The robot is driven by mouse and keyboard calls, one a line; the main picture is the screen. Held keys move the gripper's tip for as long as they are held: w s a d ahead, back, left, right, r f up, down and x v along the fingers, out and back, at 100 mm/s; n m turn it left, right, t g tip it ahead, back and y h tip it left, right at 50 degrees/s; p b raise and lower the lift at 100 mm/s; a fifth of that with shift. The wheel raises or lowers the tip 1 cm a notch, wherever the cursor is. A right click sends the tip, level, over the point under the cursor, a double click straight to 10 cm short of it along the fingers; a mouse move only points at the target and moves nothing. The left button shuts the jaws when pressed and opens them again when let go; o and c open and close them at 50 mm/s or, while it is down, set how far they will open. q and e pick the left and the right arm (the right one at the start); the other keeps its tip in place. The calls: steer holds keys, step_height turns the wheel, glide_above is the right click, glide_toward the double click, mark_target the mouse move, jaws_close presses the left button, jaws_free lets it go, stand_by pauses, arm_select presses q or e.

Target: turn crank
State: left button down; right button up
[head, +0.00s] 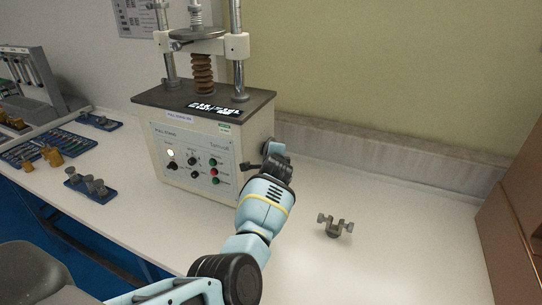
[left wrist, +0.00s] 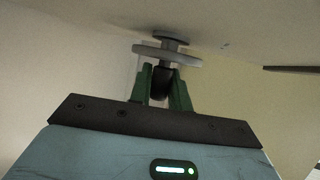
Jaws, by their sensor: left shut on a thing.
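The pull tester (head: 205,140) is a cream box with a dark top and a front panel of knobs and buttons. My left arm reaches from the bottom to its right side, where the left gripper (head: 272,158) is mostly hidden by my own wrist. My right gripper is not in view.
A small grey metal clamp (head: 335,226) lies on the white table right of my arm. Blue trays (head: 88,187) with metal parts lie left of the machine. A brown box (head: 515,215) stands at the right edge. The table's front right is mostly clear.

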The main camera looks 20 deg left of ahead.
arm_select(q)
steer(key=shift+w+r+g, duration=0.1)
steer(key=shift+r+g, duration=0.2)
steer(key=shift+g, duration=0.2)
steer(key=c, duration=1.3)
jaws_free()
